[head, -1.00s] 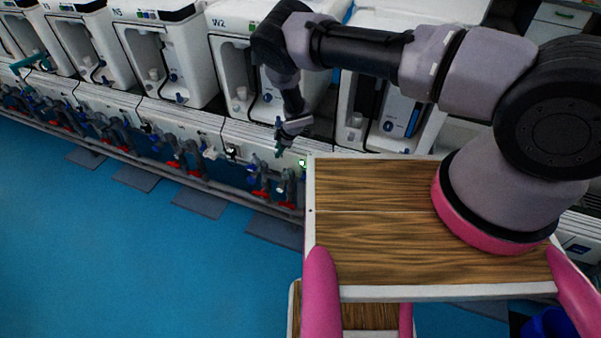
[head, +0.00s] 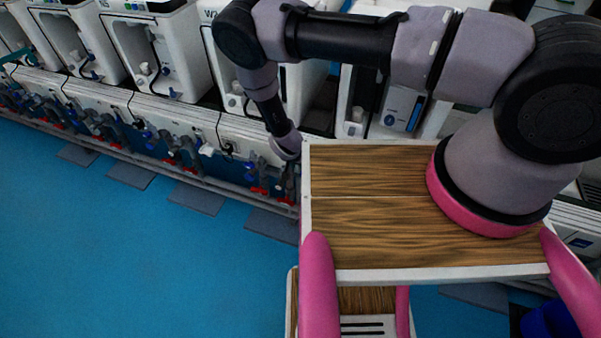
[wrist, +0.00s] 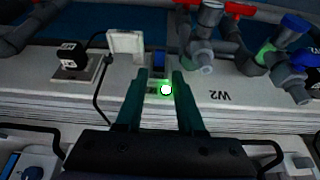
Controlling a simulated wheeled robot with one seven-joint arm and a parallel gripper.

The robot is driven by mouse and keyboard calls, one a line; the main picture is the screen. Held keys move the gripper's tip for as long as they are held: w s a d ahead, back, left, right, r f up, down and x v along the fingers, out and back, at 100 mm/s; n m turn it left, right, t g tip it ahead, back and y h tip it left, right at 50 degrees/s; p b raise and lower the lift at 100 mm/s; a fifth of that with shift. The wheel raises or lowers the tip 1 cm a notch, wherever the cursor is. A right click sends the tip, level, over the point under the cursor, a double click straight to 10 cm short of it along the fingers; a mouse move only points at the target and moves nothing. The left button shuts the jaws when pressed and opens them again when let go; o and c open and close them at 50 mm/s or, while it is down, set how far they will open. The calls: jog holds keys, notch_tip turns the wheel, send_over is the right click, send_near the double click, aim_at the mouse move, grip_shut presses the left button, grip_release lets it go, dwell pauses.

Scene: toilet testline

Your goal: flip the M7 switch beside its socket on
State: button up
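In the wrist view, which shows the wall panel upside down, my gripper (wrist: 160,76) has two dark teal fingers spread apart with nothing held between them. A round white spot with a green glow (wrist: 166,89) shows between the fingers on the pale panel; it looks like the switch area, but I cannot read an M7 label. A small blue part (wrist: 158,62) lies just beyond it. A socket with a raised white flap (wrist: 125,42) is left of the fingers. I cannot tell if the fingertips touch the panel. In the head view the fingers are hidden by my wrist.
A black plug-like block (wrist: 72,55) with a cable sits left of the flap. Pipes and a valve with a blue cap (wrist: 295,22) stand to the right. In the head view, white test booths (head: 156,55) line the wall, and blue floor (head: 120,250) is open before them.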

jog(key=x, duration=0.9)
grip_shut()
